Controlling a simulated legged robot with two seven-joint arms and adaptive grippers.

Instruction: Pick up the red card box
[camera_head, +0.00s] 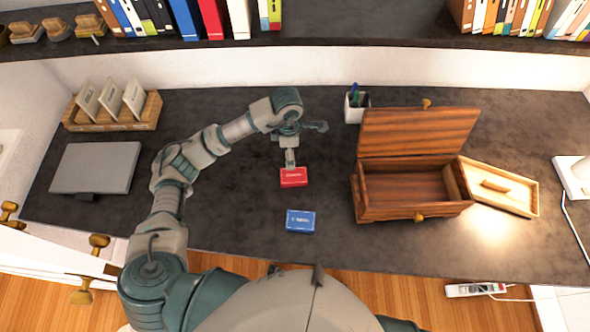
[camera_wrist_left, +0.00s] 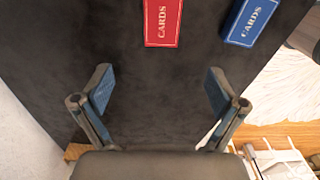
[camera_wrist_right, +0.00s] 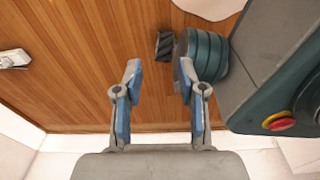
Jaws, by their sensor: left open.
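The red card box (camera_head: 294,178) lies on the dark desk, left of the open wooden box. In the left wrist view the red card box (camera_wrist_left: 163,22) is at the top edge, partly cut off, ahead of the fingers. My left gripper (camera_head: 290,158) is just behind the red box in the head view. In the left wrist view the left gripper (camera_wrist_left: 158,92) is open, with nothing between its fingers. A blue card box (camera_head: 301,221) lies nearer the desk's front edge. My right gripper (camera_wrist_right: 157,82) is open and empty over the wooden floor, outside the head view.
A wooden box (camera_head: 415,190) with its lid raised stands to the right. A pen cup (camera_head: 357,107) stands behind. A closed grey laptop-like slab (camera_head: 96,168) and a wooden card holder (camera_head: 112,112) are at left. A bookshelf (camera_head: 300,38) runs above the desk.

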